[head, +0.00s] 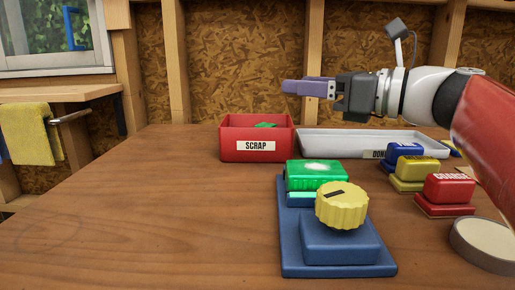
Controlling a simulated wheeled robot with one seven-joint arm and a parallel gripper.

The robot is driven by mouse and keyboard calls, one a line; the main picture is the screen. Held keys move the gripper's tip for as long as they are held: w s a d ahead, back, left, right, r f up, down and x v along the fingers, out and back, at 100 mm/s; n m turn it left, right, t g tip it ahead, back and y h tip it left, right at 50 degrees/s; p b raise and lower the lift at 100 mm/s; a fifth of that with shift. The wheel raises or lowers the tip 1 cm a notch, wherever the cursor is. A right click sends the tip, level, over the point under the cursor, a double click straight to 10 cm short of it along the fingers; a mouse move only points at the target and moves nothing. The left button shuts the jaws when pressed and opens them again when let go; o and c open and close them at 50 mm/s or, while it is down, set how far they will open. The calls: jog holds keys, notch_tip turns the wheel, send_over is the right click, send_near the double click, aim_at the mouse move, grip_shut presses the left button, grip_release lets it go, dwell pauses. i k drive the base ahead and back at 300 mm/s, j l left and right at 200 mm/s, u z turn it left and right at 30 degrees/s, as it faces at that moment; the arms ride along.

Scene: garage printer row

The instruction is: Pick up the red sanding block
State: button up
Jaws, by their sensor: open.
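The red sanding block (449,188), with "COARSE" lettered on its top, sits on a red base on the right side of the table. My gripper (288,87) is up above the back of the table, with its purple fingers pointing left. It is far to the left of the red block and higher than it, touching nothing. The fingers overlap in this side-on view, and nothing shows between them.
A yellow block (417,169) and a blue block (404,151) stand behind the red one. A red SCRAP bin (229,150) and white tray (335,146) are at the back. A blue fixture (338,257) with a yellow knob stands mid-table. The left tabletop is clear.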

aim_at(443, 195)
jog(key=k, duration=1.35)
